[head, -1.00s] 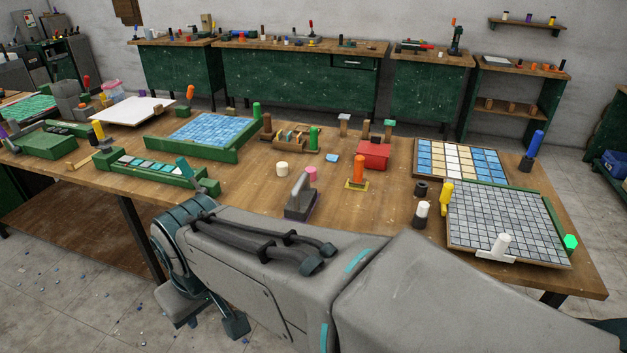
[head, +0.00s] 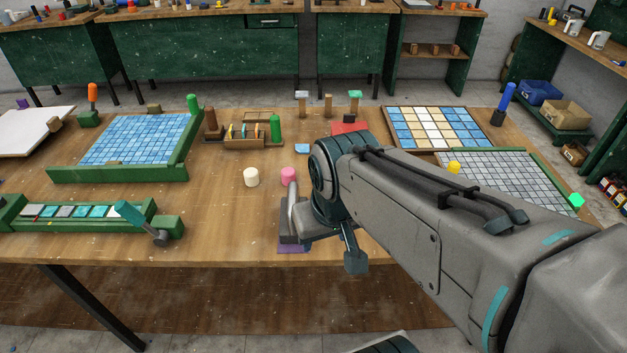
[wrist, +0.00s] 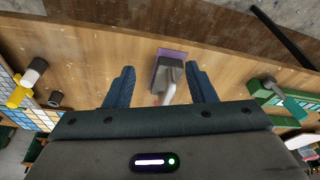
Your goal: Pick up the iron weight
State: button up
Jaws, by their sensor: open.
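The iron weight (head: 291,222) is a grey block with a light upright handle, over a purple base or pad (head: 293,249). It stands near the front edge of the wooden table, and my arm hides part of it in the head view. In the wrist view the weight (wrist: 167,76) appears between the two blue fingers of my gripper (wrist: 160,72), closer to the right finger. The fingers are open, with no clear contact. I cannot tell how far above the weight they are.
A grey tile sheet (head: 505,180) is at right.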

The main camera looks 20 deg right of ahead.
aim_at(291, 196)
jog(key=w+a+m+h+b, duration=0.2)
jog(key=w+a+m+h, duration=0.1)
jog(key=w, duration=1.4)
jog(key=x, duration=0.8)
jog(key=shift+w+a, duration=0.3)
jog(key=shift+p+x, duration=0.35)
jog(key=shift+x, duration=2.55)
jog(key=shift+a, duration=0.1)
grip_shut()
jog(key=shift+w+r, duration=0.1)
